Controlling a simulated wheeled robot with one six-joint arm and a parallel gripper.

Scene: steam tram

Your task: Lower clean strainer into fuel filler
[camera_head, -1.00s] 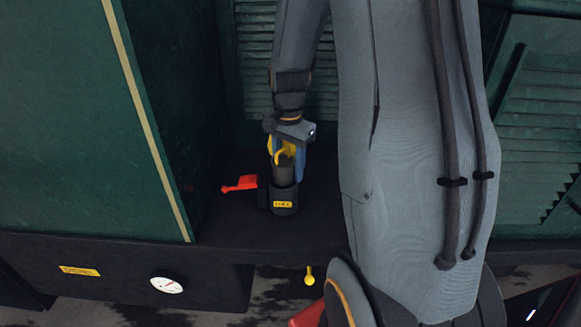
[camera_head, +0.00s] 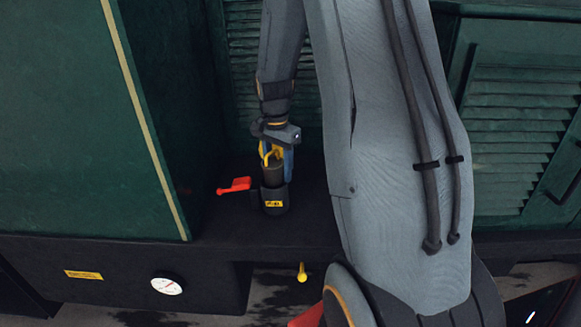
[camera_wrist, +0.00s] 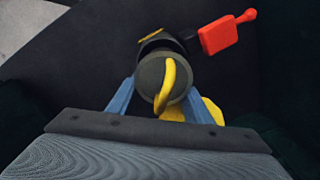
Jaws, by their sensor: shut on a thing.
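The clean strainer is a dark grey cylinder (camera_head: 273,175) with a curved yellow handle. My gripper (camera_head: 276,156) is shut on it from above, and it stands upright in line with the fuel filler (camera_head: 274,199). The filler is a black upright tube with a yellow label on its front. The strainer's lower end is at the filler's mouth; I cannot tell how deep it sits inside. In the wrist view, the blue fingers of my gripper (camera_wrist: 160,103) flank the strainer (camera_wrist: 150,76), whose top hides most of the filler (camera_wrist: 153,44).
A red lever (camera_head: 235,185) sticks out just left of the filler and also shows in the wrist view (camera_wrist: 219,37). A green cabinet wall (camera_head: 80,120) rises at left, and louvred panels stand behind. A yellow knob (camera_head: 302,272) hangs below the ledge, near a round gauge (camera_head: 167,285).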

